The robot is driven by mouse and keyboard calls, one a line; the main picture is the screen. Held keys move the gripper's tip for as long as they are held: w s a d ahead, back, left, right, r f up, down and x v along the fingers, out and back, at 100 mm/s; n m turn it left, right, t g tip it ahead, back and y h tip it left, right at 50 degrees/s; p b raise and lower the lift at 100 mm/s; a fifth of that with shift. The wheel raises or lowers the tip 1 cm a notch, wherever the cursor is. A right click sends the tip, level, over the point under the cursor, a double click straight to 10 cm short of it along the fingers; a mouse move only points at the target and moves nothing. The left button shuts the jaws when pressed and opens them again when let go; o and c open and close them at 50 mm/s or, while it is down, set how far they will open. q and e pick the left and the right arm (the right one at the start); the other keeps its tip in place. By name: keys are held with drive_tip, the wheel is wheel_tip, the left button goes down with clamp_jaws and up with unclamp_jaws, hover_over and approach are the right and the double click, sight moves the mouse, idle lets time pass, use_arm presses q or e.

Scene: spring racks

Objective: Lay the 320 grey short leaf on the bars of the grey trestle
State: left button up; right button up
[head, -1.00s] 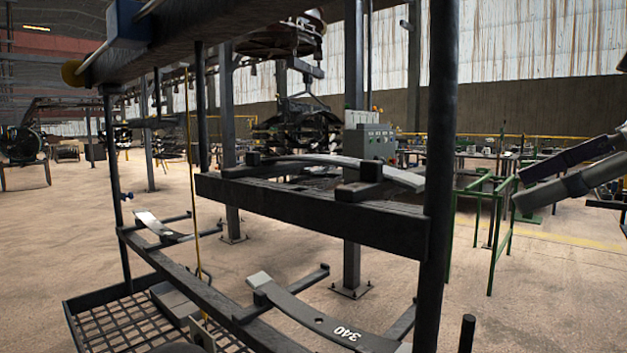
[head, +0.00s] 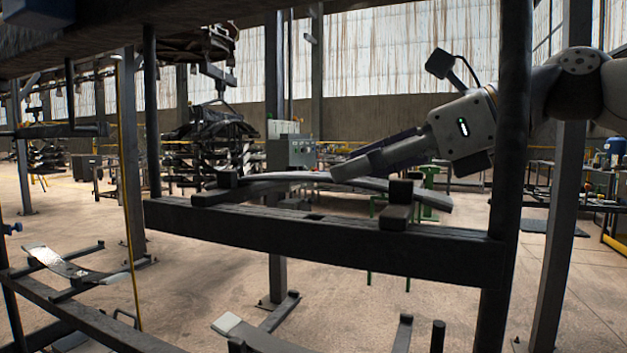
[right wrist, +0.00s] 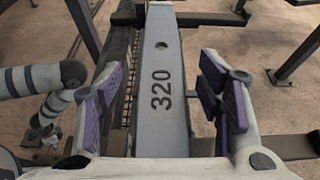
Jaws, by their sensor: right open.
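The grey short leaf marked 320 (right wrist: 162,125) runs lengthwise between the fingers of my right gripper (right wrist: 165,85) in the right wrist view. The purple finger pads stand apart on either side, with a gap to the leaf on both sides. In the head view the same leaf (head: 430,200) lies across dark blocks on the upper rack beam, and my right gripper (head: 345,172) reaches in from the right over its middle, hiding part of it. I cannot make out the grey trestle. My left gripper is not in view.
The rack's upper beam (head: 330,239) and right post (head: 510,150) stand close to my right arm. Another leaf (head: 75,266) lies on lower bars at the left; a leaf end (head: 228,323) shows at the bottom. A green frame (head: 432,178) stands behind the rack.

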sight(316, 173)
drive_tip(key=x, duration=0.4)
clamp_jaws()
drive_tip(key=shift+r, duration=0.2)
drive_tip(key=shift+r, duration=0.1)
drive_tip(key=shift+r, duration=0.3)
wheel_tip(316, 173, up, 3)
drive_tip(key=shift+d+f, duration=0.1)
drive_tip(key=shift+f, duration=0.05)
drive_tip(key=d+r, duration=0.4)
drive_tip(key=r, duration=0.1)
drive_tip(key=shift+w+d+r, duration=0.1)
drive_tip(key=shift+d+r, duration=0.2)
drive_tip(key=shift+d, duration=0.1)
drive_tip(key=d+r, duration=0.3)
drive_tip(key=d, duration=0.6)
drive_tip(key=shift+r+p, duration=0.4)
